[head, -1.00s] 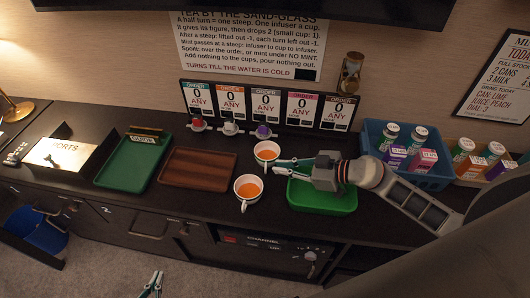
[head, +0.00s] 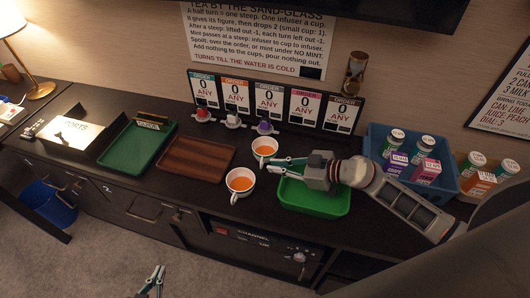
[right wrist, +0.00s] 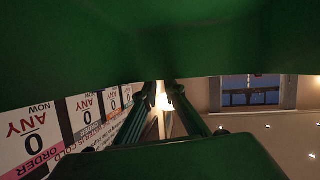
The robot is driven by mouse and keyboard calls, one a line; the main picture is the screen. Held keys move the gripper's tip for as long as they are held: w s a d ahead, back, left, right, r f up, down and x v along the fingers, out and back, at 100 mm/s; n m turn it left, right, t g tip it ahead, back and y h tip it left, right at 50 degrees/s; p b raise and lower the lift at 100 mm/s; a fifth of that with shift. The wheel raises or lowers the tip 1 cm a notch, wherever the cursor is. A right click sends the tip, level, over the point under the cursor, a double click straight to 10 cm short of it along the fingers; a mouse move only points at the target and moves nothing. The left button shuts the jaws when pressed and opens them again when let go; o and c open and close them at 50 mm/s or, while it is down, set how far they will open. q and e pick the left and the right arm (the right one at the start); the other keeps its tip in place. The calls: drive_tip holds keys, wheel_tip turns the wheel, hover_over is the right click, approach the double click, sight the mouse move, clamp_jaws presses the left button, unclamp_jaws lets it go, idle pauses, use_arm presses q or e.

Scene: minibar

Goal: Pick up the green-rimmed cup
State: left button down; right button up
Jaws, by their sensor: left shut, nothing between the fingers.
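Two white cups of orange-brown drink stand on the dark counter: a far cup (head: 265,141) and a near cup (head: 240,191), its handle toward the front. I cannot make out which rim is green. My right gripper (head: 269,167) reaches in from the right over the green tray (head: 314,207). Its fingers are apart and empty, with the tips just below the far cup in the picture; I cannot tell if they touch it. The right wrist view shows its two fingers (right wrist: 163,94) with a narrow gap and no cup. My left gripper (head: 152,278) is shut and empty at the bottom, before the counter.
A brown wooden tray (head: 197,158) and a dark green tray (head: 137,149) lie left of the cups. Order cards (head: 268,99) stand behind, with small coloured-topped items in front. A blue crate (head: 440,185) of bottles and cartons stands right. An hourglass (head: 355,72) is at the back.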

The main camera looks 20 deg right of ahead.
sight(261, 164)
drive_tip(key=x, duration=0.4)
drive_tip(key=shift+w+a+b, duration=0.2)
drive_tip(key=shift+a+b, duration=0.05)
drive_tip(key=shift+b, duration=0.1)
clamp_jaws()
drive_tip(key=shift+r, duration=0.15)
